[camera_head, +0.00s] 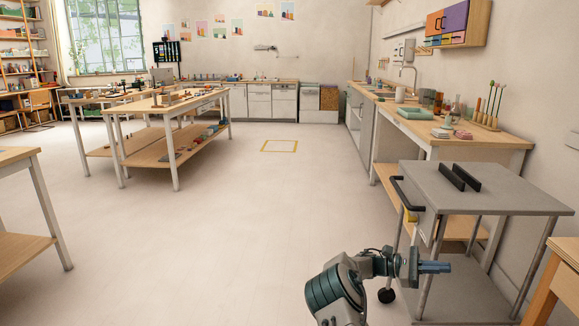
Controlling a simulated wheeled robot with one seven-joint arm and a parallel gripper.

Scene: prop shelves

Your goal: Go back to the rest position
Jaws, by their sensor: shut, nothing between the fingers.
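My gripper (435,267) is at the lower right of the head view. Its blue fingers are shut and empty. They point to the right, and in the picture they lie over the space below the top of a grey cart (520,193). My arm is folded at the bottom of the view, left of the cart. I cannot tell how far the fingers are from the cart's legs.
Two black upright plates (459,177) stand on the cart, which has a black handle (406,194). A wooden counter (498,138) runs along the right wall. A long workbench (165,104) stands left of centre. A yellow floor square (280,146) lies on the open floor.

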